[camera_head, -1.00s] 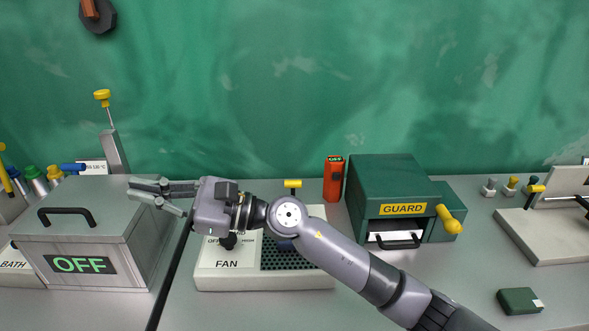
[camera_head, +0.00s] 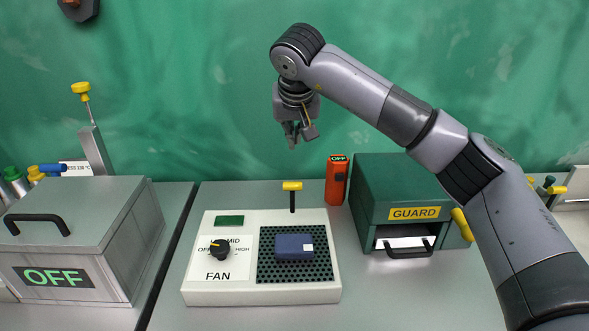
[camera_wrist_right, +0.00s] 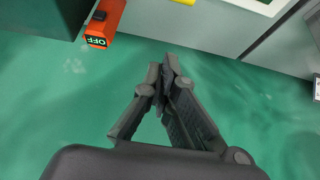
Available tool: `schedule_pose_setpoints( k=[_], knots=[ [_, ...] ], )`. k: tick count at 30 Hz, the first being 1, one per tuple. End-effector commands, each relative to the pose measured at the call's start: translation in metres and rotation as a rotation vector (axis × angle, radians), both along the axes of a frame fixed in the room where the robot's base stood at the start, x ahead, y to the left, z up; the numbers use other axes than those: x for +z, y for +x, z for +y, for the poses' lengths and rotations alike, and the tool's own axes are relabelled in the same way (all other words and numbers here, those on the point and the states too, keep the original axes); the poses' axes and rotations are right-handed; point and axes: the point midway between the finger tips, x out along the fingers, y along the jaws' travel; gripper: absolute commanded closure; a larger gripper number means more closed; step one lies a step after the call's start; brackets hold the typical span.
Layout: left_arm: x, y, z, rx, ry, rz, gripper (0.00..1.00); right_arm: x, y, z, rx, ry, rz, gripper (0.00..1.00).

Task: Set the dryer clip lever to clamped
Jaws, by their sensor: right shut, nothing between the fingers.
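The FAN dryer (camera_head: 192,290) is a cream box with a knob (camera_head: 219,249) and a dark perforated grid. A dark blue block (camera_head: 294,247) lies on the grid. A lever with a yellow top (camera_head: 292,186) and black stem stands at its back edge. It looks upright; I cannot tell its exact setting. My right gripper (camera_head: 300,140) hangs above and behind the lever, apart from it, in front of the green wall. It is shut and empty; its fingertips also meet in the wrist view (camera_wrist_right: 166,75). My left gripper is out of view.
An orange OFF device (camera_head: 336,181) stands right of the lever, also in the wrist view (camera_wrist_right: 103,25). The green GUARD box (camera_head: 382,175) is beside it. A grey OFF box (camera_head: 75,235) stands left. Bare table lies left of the dryer.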

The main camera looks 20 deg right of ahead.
Motion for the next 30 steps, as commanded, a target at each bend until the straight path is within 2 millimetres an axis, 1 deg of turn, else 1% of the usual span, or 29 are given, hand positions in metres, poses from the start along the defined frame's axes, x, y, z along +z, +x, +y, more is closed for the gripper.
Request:
schedule_pose_setpoints(
  k=[10,14,17,20,28,30],
  knots=[
    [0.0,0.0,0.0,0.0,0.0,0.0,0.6,0.0,0.0,-0.001,-0.001,-0.005,0.001,1.0],
    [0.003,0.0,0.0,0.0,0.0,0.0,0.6,-0.008,0.004,-0.002,0.0,-0.004,0.003,1.0],
    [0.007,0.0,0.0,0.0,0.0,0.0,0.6,-0.02,0.011,-0.004,-0.001,-0.004,0.005,1.0],
    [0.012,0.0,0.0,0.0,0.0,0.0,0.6,-0.037,0.021,-0.006,-0.002,-0.002,0.007,1.0],
    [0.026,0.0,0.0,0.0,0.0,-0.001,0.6,-0.089,0.049,-0.015,-0.001,-0.002,0.007,1.0],
    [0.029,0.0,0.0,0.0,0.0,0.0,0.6,-0.087,0.038,-0.011,0.004,-0.003,0.001,1.0]
  ],
)
